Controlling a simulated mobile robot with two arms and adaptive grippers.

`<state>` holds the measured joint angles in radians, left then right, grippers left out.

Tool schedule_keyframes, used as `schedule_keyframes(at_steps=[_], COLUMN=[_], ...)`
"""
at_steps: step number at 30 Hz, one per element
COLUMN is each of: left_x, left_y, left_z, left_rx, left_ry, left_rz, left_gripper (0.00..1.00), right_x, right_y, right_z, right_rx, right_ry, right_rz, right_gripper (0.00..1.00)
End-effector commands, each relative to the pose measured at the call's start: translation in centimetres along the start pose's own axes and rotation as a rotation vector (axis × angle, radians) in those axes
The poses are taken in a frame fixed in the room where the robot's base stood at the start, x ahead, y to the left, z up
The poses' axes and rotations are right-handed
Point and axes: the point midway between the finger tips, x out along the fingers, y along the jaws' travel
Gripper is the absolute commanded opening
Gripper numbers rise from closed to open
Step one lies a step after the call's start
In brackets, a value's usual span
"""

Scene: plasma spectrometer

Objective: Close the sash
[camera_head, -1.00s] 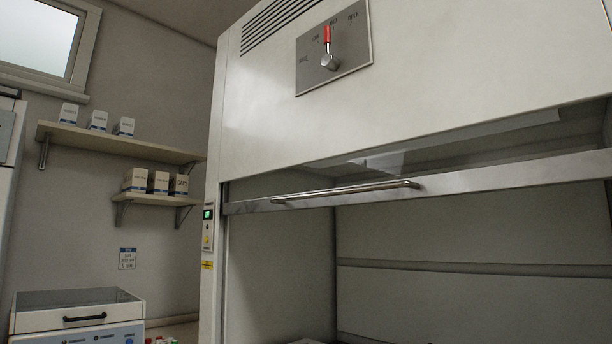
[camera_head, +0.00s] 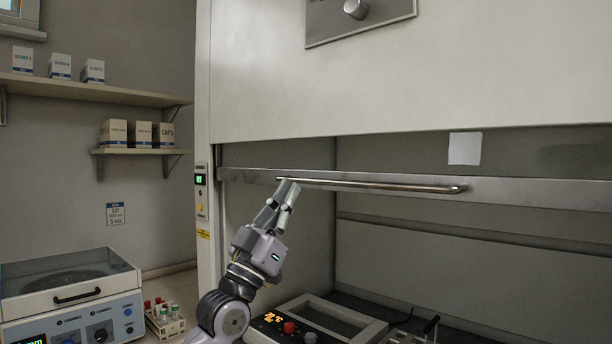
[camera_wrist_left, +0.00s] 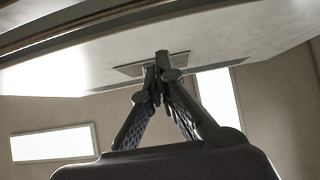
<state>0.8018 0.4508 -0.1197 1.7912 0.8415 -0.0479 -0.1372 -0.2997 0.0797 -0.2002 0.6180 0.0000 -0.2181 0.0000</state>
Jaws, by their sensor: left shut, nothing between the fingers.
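The sash's lower metal rail (camera_head: 540,193) runs across the fume hood opening, with open space below it. A long bar handle (camera_head: 400,186) is fixed to the rail. My left gripper (camera_head: 287,186) is shut and empty, pointing up at the left end of the handle. It overlaps the handle in the head view; I cannot tell whether it touches. In the left wrist view the shut fingertips (camera_wrist_left: 162,62) show against the underside of a pale panel (camera_wrist_left: 240,50). My right gripper is not in view.
Inside the hood stand a device with a red knob (camera_head: 290,327) and a dark rack (camera_head: 430,327). A lidded instrument (camera_head: 70,320) and a tube rack (camera_head: 165,322) are at the left. Shelves with boxes (camera_head: 80,90) hang on the left wall.

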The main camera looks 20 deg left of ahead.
Motion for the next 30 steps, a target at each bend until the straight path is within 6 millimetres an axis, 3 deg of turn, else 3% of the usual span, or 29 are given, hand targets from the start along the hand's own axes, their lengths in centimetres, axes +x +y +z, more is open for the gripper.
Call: schedule_keyframes(at_steps=[15,19,30], left_x=[10.2,8.1,6.8], left_y=[0.0,0.0,0.0], left_z=[-0.2,2.1,3.5], left_rx=[0.001,0.002,0.0], left_ry=[-0.004,-0.012,-0.006], left_rz=[-0.001,-0.001,-0.002], left_gripper=[0.0,0.0,0.0], right_x=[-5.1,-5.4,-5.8], right_y=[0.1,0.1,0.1], right_z=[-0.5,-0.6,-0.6], right_rx=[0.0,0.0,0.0], right_ry=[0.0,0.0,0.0], right_rz=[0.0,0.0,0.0], right_gripper=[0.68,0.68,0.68])
